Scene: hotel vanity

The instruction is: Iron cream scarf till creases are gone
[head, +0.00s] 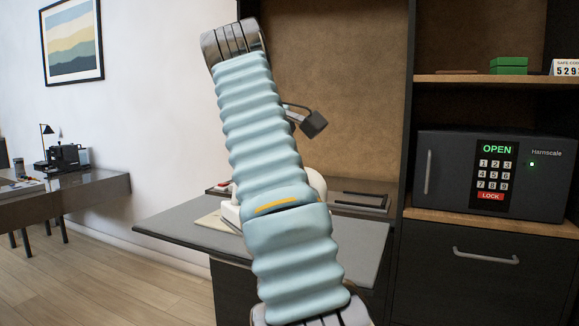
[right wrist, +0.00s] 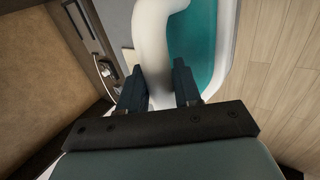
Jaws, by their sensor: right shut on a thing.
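My right gripper (right wrist: 158,88) is shut on the white handle (right wrist: 153,45) of an iron with a teal body (right wrist: 192,45). In the head view my pale blue arm covers most of the iron; a white curved part (head: 318,184) shows to its right and a white piece (head: 229,213) to its left. A small cream patch, seemingly the cream scarf (head: 209,221), lies on the grey mat left of the arm. Most of it is hidden, so its creases cannot be judged. My left gripper is not in view.
The grey mat (head: 360,240) covers the desk front. A dark tray (head: 360,201) lies behind it. A safe (head: 450,175) reading OPEN stands on the right shelf, with a green box (head: 508,66) above. A side table (head: 90,190) stands far left.

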